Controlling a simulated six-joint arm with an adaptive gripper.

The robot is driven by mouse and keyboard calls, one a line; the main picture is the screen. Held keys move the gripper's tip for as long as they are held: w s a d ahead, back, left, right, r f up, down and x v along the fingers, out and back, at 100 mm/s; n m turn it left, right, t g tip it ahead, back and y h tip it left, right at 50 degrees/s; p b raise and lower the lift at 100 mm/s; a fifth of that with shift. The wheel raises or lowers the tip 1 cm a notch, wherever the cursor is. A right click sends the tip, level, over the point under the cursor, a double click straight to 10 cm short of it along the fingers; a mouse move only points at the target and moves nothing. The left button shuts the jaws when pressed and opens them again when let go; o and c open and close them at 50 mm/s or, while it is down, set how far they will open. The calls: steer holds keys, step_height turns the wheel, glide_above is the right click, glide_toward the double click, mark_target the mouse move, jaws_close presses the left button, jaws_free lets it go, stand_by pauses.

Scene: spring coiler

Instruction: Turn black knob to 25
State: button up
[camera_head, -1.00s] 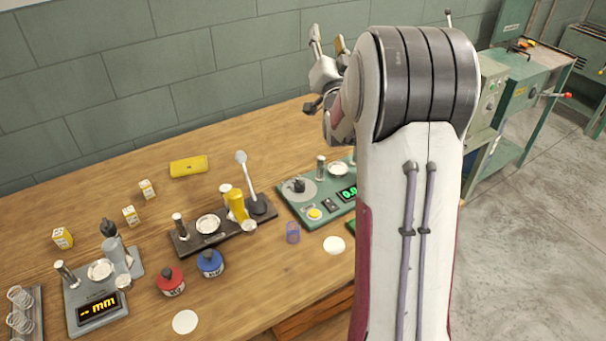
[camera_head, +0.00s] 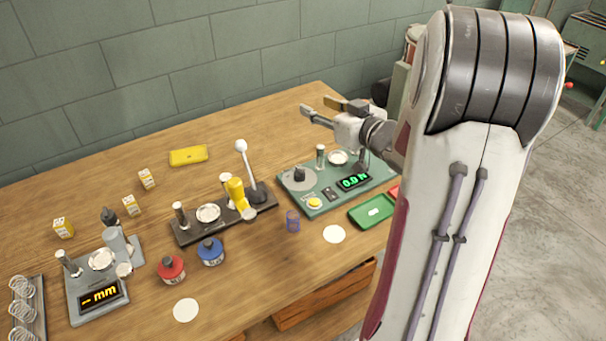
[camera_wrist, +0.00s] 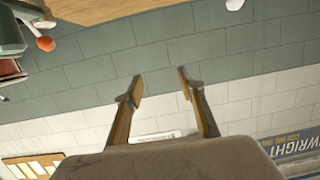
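The black knob (camera_head: 299,174) stands on a round grey dial plate at the left of the green device (camera_head: 322,208) on the table. The device's display (camera_head: 354,181) shows green digits that look like 0.0. My gripper (camera_head: 317,106) is above and behind the device, pointing left toward the wall, apart from the knob. In the wrist view my gripper (camera_wrist: 160,84) has its two fingers apart with nothing between them. The knob does not show in the wrist view. The scale marks around the knob are too small to read.
Left of the green device stands a dark fixture with an upright white-tipped lever (camera_head: 241,147). A yellow button (camera_head: 314,203) and a small post (camera_head: 320,155) are on the green device. A green tray (camera_head: 358,217) lies in front of it.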

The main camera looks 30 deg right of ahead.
steer(key=s+a+f+n+g+y, duration=0.2)
steer(key=s+a+f, duration=0.1)
steer(key=s+f, duration=0.25)
glide_toward(303, 174)
steer(key=shift+x, duration=1.2)
steer(key=shift+w, duration=0.1)
steer(key=shift+x, duration=3.85)
steer(key=shift+f, duration=0.15)
steer(key=c, duration=1.1)
